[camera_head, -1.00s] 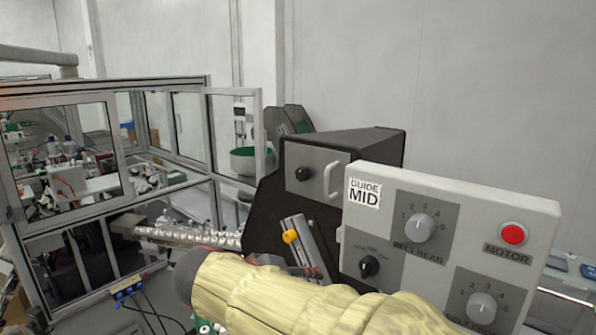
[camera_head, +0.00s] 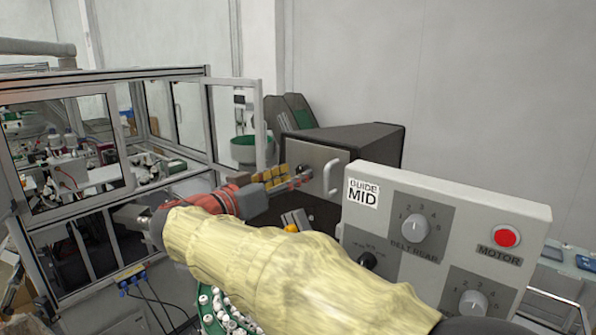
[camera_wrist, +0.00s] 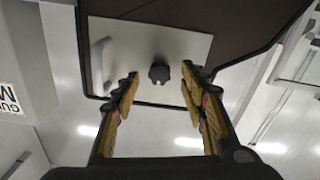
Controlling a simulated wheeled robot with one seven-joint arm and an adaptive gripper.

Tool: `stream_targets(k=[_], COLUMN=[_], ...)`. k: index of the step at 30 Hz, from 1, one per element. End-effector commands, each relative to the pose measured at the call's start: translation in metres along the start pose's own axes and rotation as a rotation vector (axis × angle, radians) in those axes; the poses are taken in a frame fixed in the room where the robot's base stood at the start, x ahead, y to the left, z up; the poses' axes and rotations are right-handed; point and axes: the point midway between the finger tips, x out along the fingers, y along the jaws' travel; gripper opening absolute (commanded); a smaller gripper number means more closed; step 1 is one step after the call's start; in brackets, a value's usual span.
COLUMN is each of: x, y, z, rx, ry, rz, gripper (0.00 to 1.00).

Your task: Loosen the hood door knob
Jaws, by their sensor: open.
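The hood door (camera_head: 315,155) is a light grey panel on the dark hood, with a pale handle (camera_head: 330,178). Its black lobed knob (camera_wrist: 159,73) shows clearly in the wrist view; in the head view it is mostly hidden behind the fingertips. My gripper (camera_head: 288,178) points at the door in the head view. In the wrist view my open gripper (camera_wrist: 160,82) has one yellow-padded finger on each side of the knob in the picture. Nothing is held. I cannot tell how far the fingertips are from the door face.
A control panel (camera_head: 385,185) with dials and a red motor button (camera_head: 507,237) stands close on the right. A glass-framed machine enclosure (camera_head: 110,75) fills the left. A green tray of small white pieces (camera_head: 225,315) lies below my arm. The dark hood body (camera_head: 365,142) surrounds the door.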

Motion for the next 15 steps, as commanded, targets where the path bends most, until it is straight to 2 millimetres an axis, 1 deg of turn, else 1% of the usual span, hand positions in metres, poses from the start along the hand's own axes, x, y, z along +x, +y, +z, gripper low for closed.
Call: stream_targets(k=[1,3,6,9,15], x=[0.007,0.015,0.021,0.025,0.025], y=[0.001,0.001,0.0,0.0,0.0], z=[-0.001,-0.001,0.0,0.001,0.001], rx=[-0.001,-0.001,-0.002,-0.002,-0.002], ry=[0.0,-0.001,-0.001,-0.001,-0.002], rz=[0.003,0.002,0.001,0.0,-0.001], gripper=[0.43,0.43,0.43,0.43,0.43])
